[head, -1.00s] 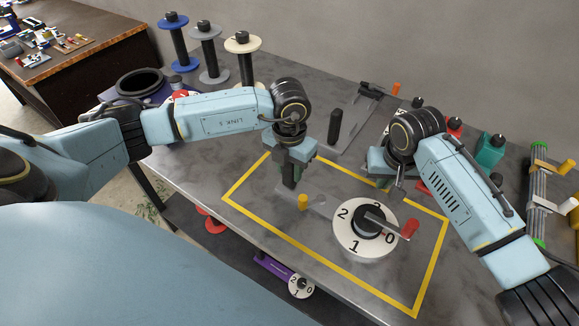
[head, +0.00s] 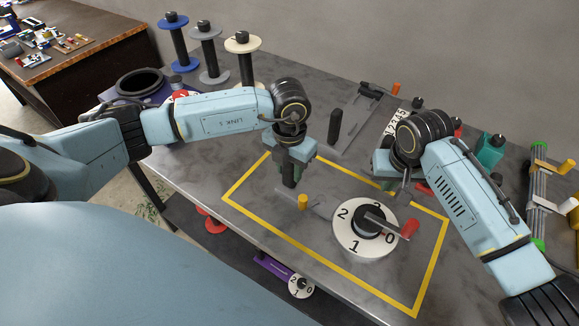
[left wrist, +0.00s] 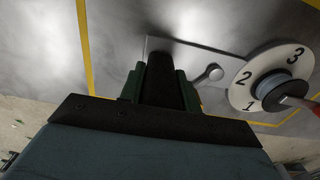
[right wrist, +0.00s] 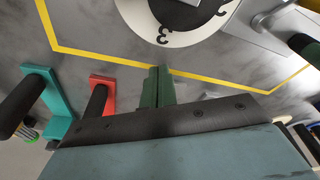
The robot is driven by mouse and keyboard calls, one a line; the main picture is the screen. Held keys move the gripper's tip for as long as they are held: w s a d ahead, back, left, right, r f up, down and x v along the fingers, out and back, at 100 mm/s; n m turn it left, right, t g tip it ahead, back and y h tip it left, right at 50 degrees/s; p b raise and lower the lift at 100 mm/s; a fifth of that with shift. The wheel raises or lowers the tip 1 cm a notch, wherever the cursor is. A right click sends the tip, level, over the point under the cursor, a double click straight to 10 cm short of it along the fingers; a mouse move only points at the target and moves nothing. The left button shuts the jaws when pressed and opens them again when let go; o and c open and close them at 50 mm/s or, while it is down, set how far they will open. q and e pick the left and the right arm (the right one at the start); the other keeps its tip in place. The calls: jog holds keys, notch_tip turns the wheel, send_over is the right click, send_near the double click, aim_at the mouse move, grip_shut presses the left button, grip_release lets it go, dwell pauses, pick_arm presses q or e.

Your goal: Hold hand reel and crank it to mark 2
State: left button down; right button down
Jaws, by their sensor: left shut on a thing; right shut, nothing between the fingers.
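The hand reel lies inside the yellow outline on the table. Its white numbered dial (head: 352,240) also shows in the left wrist view (left wrist: 238,97) and, partly, in the right wrist view (right wrist: 136,14). The crank's red knob (head: 410,229) is on the right, beside the 0. A grey plate with a yellow peg (head: 303,202) extends left from the dial. My left gripper (head: 289,183) is shut on the reel's black handle (left wrist: 166,80), left of the dial. My right gripper (right wrist: 158,85) is shut and empty, behind the dial and apart from the red knob.
Blue, grey and cream spools (head: 243,43) stand at the back left. A black upright post (head: 334,127) is behind the outline. Teal (head: 490,152) and red blocks stand behind my right arm. A rack (head: 538,195) is at the right edge. The front of the outlined area is clear.

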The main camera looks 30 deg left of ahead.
jog(key=shift+d, duration=0.1)
jog(key=shift+d, duration=0.25)
jog(key=shift+d, duration=0.75)
dwell(0.6)
jog(key=shift+d, duration=0.15)
jog(key=shift+d, duration=0.1)
jog(key=shift+d, duration=0.15)
dwell(0.3)
jog(key=shift+d, duration=0.15)
jog(key=shift+d, duration=0.2)
